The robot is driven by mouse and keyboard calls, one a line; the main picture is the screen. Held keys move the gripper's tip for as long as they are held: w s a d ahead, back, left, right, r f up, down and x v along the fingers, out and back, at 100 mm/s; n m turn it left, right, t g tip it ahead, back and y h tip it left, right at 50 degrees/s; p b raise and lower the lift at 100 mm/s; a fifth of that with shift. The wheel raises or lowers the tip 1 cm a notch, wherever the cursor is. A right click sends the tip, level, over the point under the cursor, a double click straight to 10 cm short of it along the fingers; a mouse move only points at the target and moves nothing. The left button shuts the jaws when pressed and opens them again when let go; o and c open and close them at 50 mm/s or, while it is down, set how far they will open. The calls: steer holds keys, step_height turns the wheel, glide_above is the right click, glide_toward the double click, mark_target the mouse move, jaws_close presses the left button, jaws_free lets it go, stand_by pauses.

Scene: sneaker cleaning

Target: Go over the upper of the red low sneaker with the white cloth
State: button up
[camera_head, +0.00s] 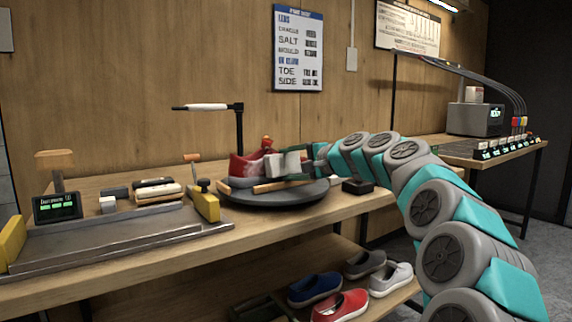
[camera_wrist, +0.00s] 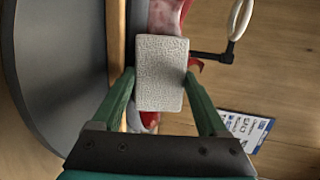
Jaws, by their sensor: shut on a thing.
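A red low sneaker (camera_head: 241,167) with whitish patches sits on a dark round turntable (camera_head: 285,199). Its red and pale upper (camera_wrist: 166,14) also shows in the wrist view, partly hidden behind the cloth. My gripper (camera_wrist: 160,78) is shut on the white cloth (camera_wrist: 161,62), a pale textured block held between the two green fingers. In the head view my gripper (camera_head: 303,161) reaches in from the right, and the cloth is at the sneaker's right part. The cloth overlaps the sneaker in the wrist view; I cannot tell whether they touch.
A wooden bar (camera_head: 283,184) lies across the turntable's front. A black post (camera_head: 239,135) with a white-handled arm stands behind. A metal tray (camera_head: 120,240), brushes (camera_head: 157,190) and a small display (camera_head: 58,207) are at left. Several shoes, including another red one (camera_head: 341,305), are on the shelf below.

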mark_target(277, 166)
steer(key=shift+w+d+p, duration=0.4)
steer(key=shift+w+d, duration=0.1)
steer(key=shift+d, duration=0.2)
steer(key=shift+w+d+p, duration=0.35)
steer(key=shift+w+d, duration=0.1)
steer(key=shift+d, duration=0.2)
steer(key=shift+s+a+f, duration=0.1)
steer(key=shift+s+a, duration=0.45)
steer(key=shift+a, duration=0.4)
steer(key=shift+s+a+r, duration=0.1)
steer(key=shift+s+a, duration=0.4)
steer(key=shift+a, duration=0.4)
steer(key=shift+s+a+f, duration=0.1)
steer(key=shift+s+a, duration=0.45)
steer(key=shift+a, duration=0.4)
steer(key=shift+s+a, duration=0.4)
steer(key=shift+a, duration=0.4)
steer(key=shift+s+a, duration=0.35)
steer(key=shift+a, duration=0.4)
steer(key=shift+s+a, duration=0.4)
steer(key=shift+a, duration=0.4)
steer(key=shift+w+d+p, duration=0.4)
steer(key=shift+w+d, duration=0.45)
steer(key=shift+d, duration=0.9)
steer(key=shift+w+d+p, duration=0.35)
steer(key=shift+w+d, duration=0.55)
steer(key=shift+d, duration=0.8)
steer(key=shift+w+d+p, duration=0.4)
steer(key=shift+w+d, duration=0.45)
steer(key=shift+d, duration=0.9)
